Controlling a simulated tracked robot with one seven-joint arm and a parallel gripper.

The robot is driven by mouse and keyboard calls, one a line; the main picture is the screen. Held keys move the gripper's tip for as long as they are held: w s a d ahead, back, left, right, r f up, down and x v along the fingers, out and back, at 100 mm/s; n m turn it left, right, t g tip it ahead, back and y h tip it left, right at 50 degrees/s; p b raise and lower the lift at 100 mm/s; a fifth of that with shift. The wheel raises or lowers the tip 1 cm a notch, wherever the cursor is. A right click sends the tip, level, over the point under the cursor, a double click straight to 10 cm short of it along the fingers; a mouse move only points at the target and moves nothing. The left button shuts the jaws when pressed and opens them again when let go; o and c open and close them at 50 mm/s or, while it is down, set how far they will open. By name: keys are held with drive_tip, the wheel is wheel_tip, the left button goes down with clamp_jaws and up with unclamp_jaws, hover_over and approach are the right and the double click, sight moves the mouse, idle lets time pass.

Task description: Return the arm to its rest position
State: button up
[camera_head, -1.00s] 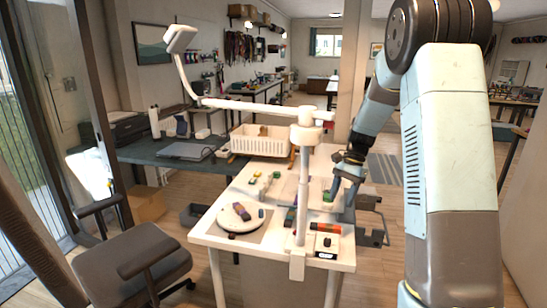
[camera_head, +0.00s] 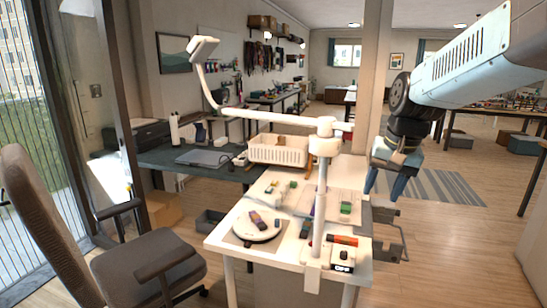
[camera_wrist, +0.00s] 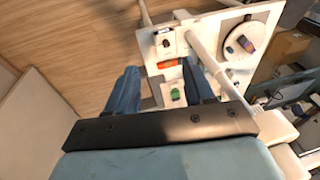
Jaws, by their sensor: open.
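My gripper (camera_head: 386,183) hangs just to the right of the white table (camera_head: 222,236), with its blue fingers pointing down. In the wrist view my gripper (camera_wrist: 158,90) shows two blue fingers spread well apart with nothing between them. The table's items show beyond the fingers. My arm comes in from the upper right of the head view, over open floor. The tips' exact height above the floor cannot be told.
A white lamp post (camera_head: 320,195) with a long arm rises from the table. A round white disc (camera_head: 256,226), an orange cylinder (camera_head: 342,240) and a green block (camera_head: 346,207) lie on the table. A white basket (camera_head: 278,150) stands behind. An office chair (camera_head: 150,260) is at left.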

drive_tip(key=s+r+n+t+h, duration=0.1)
drive_tip(key=s+n+t, duration=0.2)
drive_tip(key=s, duration=0.9)
drive_tip(key=shift+s+a+r+n, duration=0.25)
drive_tip(key=shift+a+r+n, duration=0.05)
